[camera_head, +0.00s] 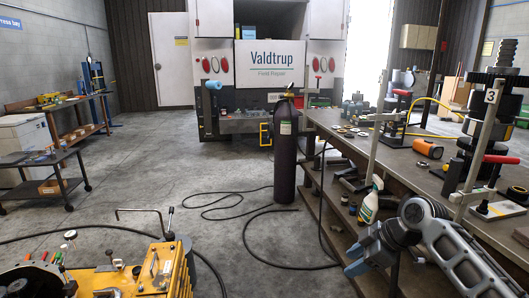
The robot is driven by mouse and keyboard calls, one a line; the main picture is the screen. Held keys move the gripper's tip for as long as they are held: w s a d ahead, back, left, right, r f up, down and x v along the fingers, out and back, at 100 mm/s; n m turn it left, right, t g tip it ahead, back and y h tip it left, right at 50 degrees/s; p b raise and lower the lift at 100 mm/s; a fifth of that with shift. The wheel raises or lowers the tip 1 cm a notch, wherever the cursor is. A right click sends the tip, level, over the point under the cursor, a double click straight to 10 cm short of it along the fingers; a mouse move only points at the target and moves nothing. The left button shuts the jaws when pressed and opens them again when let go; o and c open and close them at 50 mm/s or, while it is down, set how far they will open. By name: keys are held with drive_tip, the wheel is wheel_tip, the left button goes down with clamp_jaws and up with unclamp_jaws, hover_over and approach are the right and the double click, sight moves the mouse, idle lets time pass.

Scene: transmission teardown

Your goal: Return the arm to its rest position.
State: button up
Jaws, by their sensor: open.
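My arm reaches in from the lower right corner in the head view, with its grey links bent in front of the workbench. My gripper (355,259) is the blue-grey end of the arm, pointing down and to the left beside the bench's near side. It is open, and nothing shows in it. Its fingertips are small and partly unclear in this view.
A workbench (405,165) with tools and an orange cylinder (428,148) runs along the right. A spray bottle (369,205) stands close behind my gripper. A dark gas cylinder (286,155) and hoses are on the floor. A yellow machine (168,272) is at lower left. Middle floor is mostly clear.

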drive_tip(key=s+a+f+m+t+y, duration=0.1)
drive_tip(key=s+a+f+m+t, duration=0.15)
drive_tip(key=a, duration=0.55)
drive_tip(key=s+a+f+m+t+y, duration=0.1)
drive_tip(key=s+a+f+m, duration=0.1)
drive_tip(key=s+a+f, duration=0.35)
drive_tip(key=s+a+m+t+h, duration=0.1)
drive_tip(key=s+a+m+t, duration=0.35)
drive_tip(key=s, duration=0.55)
drive_tip(key=s+d+r+m+t+h, duration=0.1)
drive_tip(key=s+d+m+h, duration=0.25)
drive_tip(key=s, duration=0.75)
drive_tip(key=s+d+m+t+h, duration=0.15)
drive_tip(key=s+d, duration=0.25)
drive_tip(key=s, duration=0.7)
drive_tip(key=s+d+r+h, duration=0.1)
drive_tip(key=s+d+r, duration=0.6)
drive_tip(key=s+r, duration=0.6)
drive_tip(key=shift+d+h+b, duration=0.3)
drive_tip(key=shift+d+b, duration=0.1)
drive_tip(key=shift+b, duration=0.05)
